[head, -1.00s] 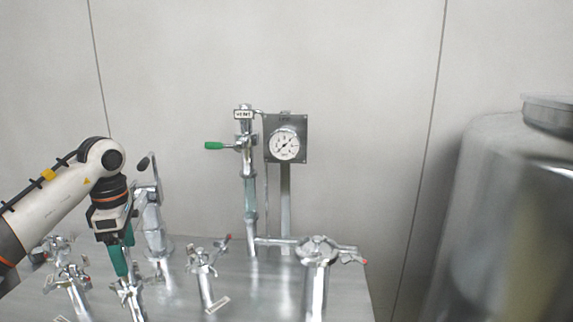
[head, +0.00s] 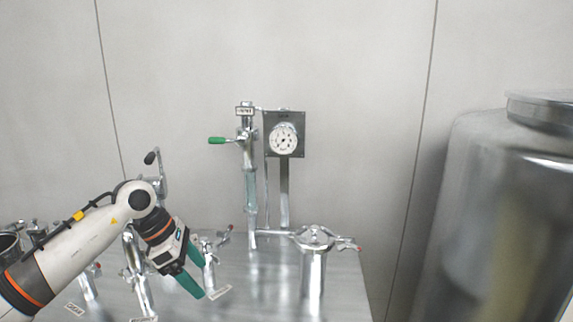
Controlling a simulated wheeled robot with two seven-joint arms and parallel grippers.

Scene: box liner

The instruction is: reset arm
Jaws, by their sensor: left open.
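My left gripper (head: 196,274) has green fingers and shows at the lower left in the head view. Its fingers are apart with nothing between them, pointing down and to the right over the metal table (head: 258,300). It is in front of a small silver valve with a red-tipped handle (head: 224,236), hiding part of it. I cannot tell whether it touches the valve. My left arm comes in from the left edge. My right gripper is not in view.
A vent pipe with a green handle (head: 219,141) and a pressure gauge (head: 284,138) stand at the back. A silver capped vessel (head: 314,270) is to the right. Several fittings stand at left, partly behind my arm. A large steel tank (head: 500,200) fills the right side.

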